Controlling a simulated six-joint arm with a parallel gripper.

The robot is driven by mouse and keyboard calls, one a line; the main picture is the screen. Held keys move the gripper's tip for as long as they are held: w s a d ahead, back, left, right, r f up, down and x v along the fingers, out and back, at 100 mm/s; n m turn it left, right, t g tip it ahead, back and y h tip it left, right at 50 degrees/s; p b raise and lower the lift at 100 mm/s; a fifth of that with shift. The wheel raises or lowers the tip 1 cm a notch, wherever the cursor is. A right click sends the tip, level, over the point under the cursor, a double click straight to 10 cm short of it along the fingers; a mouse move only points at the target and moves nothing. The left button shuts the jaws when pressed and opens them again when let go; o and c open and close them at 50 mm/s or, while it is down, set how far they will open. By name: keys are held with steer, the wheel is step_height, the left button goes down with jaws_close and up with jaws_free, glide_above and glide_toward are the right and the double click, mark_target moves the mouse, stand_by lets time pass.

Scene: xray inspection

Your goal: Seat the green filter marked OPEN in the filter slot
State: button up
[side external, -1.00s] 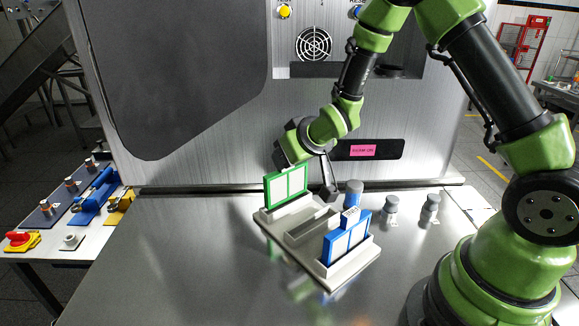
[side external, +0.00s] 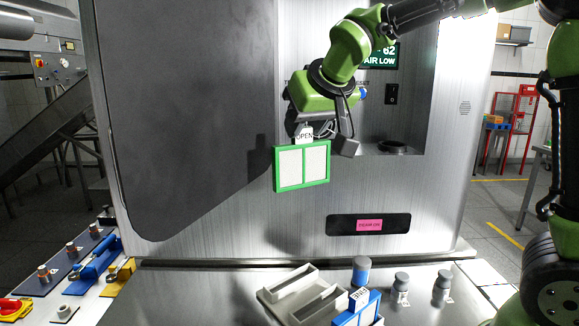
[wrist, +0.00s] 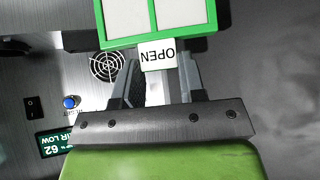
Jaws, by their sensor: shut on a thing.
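The green-framed filter (side external: 302,166) with two pale panes hangs upright in front of the machine's steel face. Its white tab marked OPEN (side external: 304,133) is at its top. My gripper (side external: 319,136) is shut on this tab, and the filter hangs below it. In the wrist view the green frame (wrist: 160,42) and the tab (wrist: 158,54) show upside down between my fingers (wrist: 157,78). A dark horizontal opening (side external: 341,226) with a pink label (side external: 369,225) is low on the machine, right of and below the filter. I cannot tell whether it is the filter slot.
A pale rack (side external: 285,291) on the steel table holds a blue filter (side external: 352,314) in front; its rear places look empty. A recess (side external: 412,146) with a dark round part is right of my gripper.

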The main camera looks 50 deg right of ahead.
steer(key=s+d+r+m+g+h, duration=0.25)
steer(key=d+r+m+h, duration=0.2)
steer(key=r, duration=0.25)
steer(key=w+d, duration=0.8)
steer(key=d, duration=0.1)
steer(key=shift+w+f+m+y, duration=0.2)
steer(key=shift+f+m+y, duration=0.15)
steer(key=shift+y, duration=0.1)
steer(key=shift+f+t, duration=0.25)
steer(key=shift+f, duration=1.6)
stand_by(0.6)
steer(key=o, duration=1.2)
steer(key=v, duration=1)
